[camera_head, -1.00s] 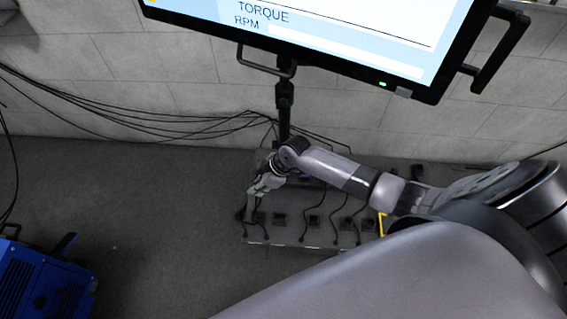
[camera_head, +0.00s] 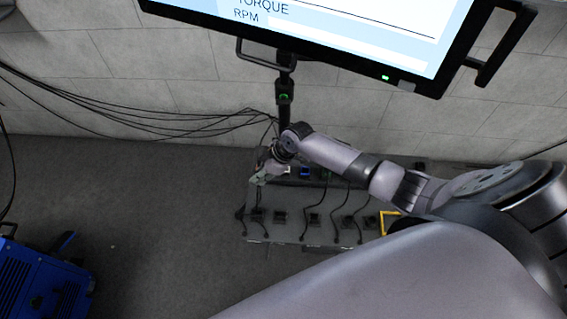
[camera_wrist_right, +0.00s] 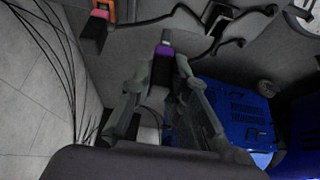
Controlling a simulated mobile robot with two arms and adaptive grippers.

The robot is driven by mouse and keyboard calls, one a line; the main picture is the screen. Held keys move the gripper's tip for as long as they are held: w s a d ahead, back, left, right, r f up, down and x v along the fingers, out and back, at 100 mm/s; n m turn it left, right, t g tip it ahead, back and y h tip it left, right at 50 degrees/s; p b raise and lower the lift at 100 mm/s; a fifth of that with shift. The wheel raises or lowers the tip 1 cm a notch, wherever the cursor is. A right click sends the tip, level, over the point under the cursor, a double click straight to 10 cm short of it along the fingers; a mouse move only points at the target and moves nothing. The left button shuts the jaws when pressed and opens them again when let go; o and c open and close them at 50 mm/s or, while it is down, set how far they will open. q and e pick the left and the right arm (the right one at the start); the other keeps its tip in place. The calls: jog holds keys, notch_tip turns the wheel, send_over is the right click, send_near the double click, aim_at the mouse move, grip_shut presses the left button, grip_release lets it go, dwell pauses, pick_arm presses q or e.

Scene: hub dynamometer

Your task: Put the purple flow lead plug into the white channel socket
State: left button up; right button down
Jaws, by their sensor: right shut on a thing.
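My right gripper (camera_head: 261,179) is over the back left part of the grey floor box in the head view. In the right wrist view its two fingers (camera_wrist_right: 162,70) are closed around a dark plug with a purple band (camera_wrist_right: 163,51). A pale grey tip shows at the plug's far end. In the head view the plug is too small and too hidden by the hand to make out. I cannot pick out the white channel socket with certainty, nor tell whether the plug touches anything. My left gripper is not in view.
The grey box (camera_head: 290,231) carries several dark plugs and leads along its front, and a blue socket (camera_head: 305,172) at its back. A yellow frame (camera_head: 389,221) is at right. A black monitor post (camera_head: 284,105) stands behind. A blue machine (camera_head: 42,283) is at lower left.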

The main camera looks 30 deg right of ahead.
jog(key=s+d+p, duration=0.1)
jog(key=s+d, duration=0.3)
jog(key=d, duration=0.2)
dwell(0.7)
jog(key=shift+w+d+f+b, duration=0.1)
jog(key=shift+w+d+b, duration=0.5)
jog(key=shift+w+b, duration=0.25)
jog(key=shift+w+d+r+b, duration=0.1)
jog(key=shift+w+d+b, duration=0.6)
jog(key=shift+w, duration=0.3)
jog(key=shift+w+d+f+b, duration=0.1)
jog(key=shift+w+d+b, duration=0.4)
jog(key=shift+w+b, duration=0.4)
jog(key=shift+w+d+b, duration=0.3)
jog(key=shift+w, duration=0.2)
jog(key=shift+f+b, duration=0.35)
jog(key=shift+f, duration=0.1)
